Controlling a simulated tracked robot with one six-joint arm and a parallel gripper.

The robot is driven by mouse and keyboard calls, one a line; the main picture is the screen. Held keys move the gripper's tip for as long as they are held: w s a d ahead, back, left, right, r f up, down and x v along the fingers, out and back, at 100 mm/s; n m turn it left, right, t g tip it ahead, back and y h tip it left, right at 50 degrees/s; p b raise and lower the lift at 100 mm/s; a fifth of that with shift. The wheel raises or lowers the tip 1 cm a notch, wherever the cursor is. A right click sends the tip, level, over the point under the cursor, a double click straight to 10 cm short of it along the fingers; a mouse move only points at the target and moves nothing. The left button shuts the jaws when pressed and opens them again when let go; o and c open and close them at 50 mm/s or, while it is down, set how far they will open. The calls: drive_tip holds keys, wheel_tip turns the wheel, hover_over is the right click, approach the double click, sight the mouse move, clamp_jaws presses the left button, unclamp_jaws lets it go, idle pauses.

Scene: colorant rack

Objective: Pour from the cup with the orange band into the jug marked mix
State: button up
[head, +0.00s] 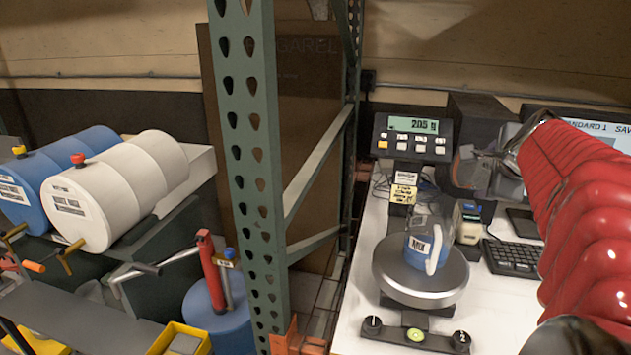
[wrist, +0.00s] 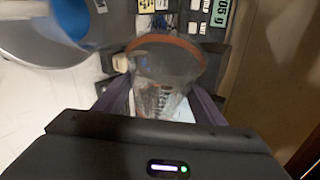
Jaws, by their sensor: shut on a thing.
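The clear cup with the orange band around its rim (wrist: 150,72) is between the two fingers of my gripper (wrist: 160,100) in the wrist view. My gripper is shut on it. The cup looks empty or nearly so, but its contents are hard to tell. In the head view my gripper (head: 508,172) holds the cup (head: 470,168) above and to the right of the jug, apart from it. The jug marked mix (head: 421,244) stands upright on the round scale pan (head: 390,275), its white handle to the right. The jug's blue side shows in the wrist view (wrist: 72,16).
The scale display (head: 413,125) is lit behind the jug. A small labelled container (head: 468,224) and a keyboard (head: 512,258) are right of the pan. A green rack post (head: 252,150) stands left. Blue and white drums (head: 135,185) lie further left.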

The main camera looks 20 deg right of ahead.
drive_tip(key=shift+s+d+f+m+t+y, duration=0.1)
drive_tip(key=shift+d+f+m+t+y, duration=0.1)
drive_tip(key=shift+f+m+y, duration=0.35)
drive_tip(key=shift+s+d+f+m+t+y, duration=0.15)
drive_tip(key=shift+f+m+y, duration=0.2)
drive_tip(key=shift+f+y, duration=0.3)
drive_tip(key=shift+w+r+m+y+b, duration=0.15)
drive_tip(key=shift+r+m+y+b, duration=0.4)
drive_tip(key=shift+r, duration=0.45)
drive_tip(key=shift+d+f+m+t+y, duration=0.1)
drive_tip(key=shift+f+m+t+y, duration=0.2)
drive_tip(key=shift+f+y, duration=0.35)
drive_tip(key=shift+s+d+f+m+t+y, duration=0.25)
drive_tip(key=shift+d+f+m+t+y, duration=0.1)
drive_tip(key=shift+d+f+m+y, duration=0.15)
wheel_tip(320, 180, down, 6)
drive_tip(key=d+m+t+y, duration=0.2)
drive_tip(key=m+y, duration=0.1)
drive_tip(key=shift+s+d, duration=0.3)
drive_tip(key=shift+s, duration=0.05)
drive_tip(key=shift+r, duration=0.15)
